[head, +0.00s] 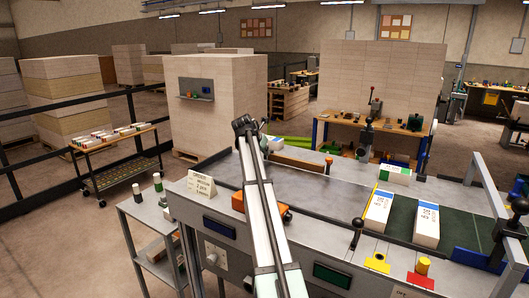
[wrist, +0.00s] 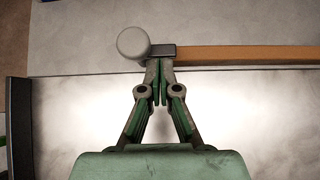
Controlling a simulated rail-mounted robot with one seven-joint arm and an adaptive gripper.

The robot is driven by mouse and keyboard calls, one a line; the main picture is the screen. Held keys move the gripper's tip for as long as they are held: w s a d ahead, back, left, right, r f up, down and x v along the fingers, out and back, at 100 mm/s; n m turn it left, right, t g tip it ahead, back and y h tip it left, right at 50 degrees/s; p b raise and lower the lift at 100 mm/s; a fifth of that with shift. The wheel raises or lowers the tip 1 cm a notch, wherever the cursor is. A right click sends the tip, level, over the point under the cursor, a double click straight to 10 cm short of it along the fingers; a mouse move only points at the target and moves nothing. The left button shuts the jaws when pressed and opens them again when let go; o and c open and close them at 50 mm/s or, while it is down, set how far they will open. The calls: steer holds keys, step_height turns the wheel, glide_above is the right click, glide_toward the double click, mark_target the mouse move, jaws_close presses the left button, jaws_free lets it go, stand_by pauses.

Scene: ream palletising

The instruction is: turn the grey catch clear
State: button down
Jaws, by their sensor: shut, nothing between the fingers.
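In the wrist view, an orange-brown bar (wrist: 245,53) runs in from the right and ends in a dark grey block (wrist: 162,51). A round light grey knob (wrist: 133,42) sits at the left of this block. I cannot tell which of these grey parts is the catch. My gripper (wrist: 159,64) is shut and empty, its fingertips just below the block and to the lower right of the knob. I cannot tell if they touch. In the head view, the brown bar (head: 303,162) lies at the table's far side; my arm hides the area near its left end.
The grey table (head: 335,186) is mostly bare in the middle. Two wrapped reams (head: 378,210) (head: 427,224) lie at the right, and a green-and-white ream (head: 394,173) lies behind them. An orange block (head: 238,202) is beside my arm. A card sign (head: 201,184) stands at the left edge.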

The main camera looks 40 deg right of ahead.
steer(key=shift+s+d+r+p, duration=0.2)
steer(key=shift+d+r+p, duration=0.05)
steer(key=shift+p, duration=0.5)
steer(key=shift+s+d+f+p, duration=0.1)
steer(key=shift+d+f+p, duration=0.05)
steer(key=shift+d+p, duration=0.15)
steer(key=shift+a, duration=0.1)
steer(key=s+a, duration=0.1)
steer(key=a, duration=0.2)
steer(key=s+a+p, duration=0.1)
steer(key=shift+s+a+r, duration=0.25)
steer(key=shift+s+r, duration=0.05)
steer(key=shift+r, duration=0.1)
steer(key=b+v, duration=0.1)
steer(key=v, duration=0.7)
steer(key=shift+s+r+b, duration=0.25)
steer(key=shift+s+b, duration=0.15)
steer(key=shift+s, duration=0.05)
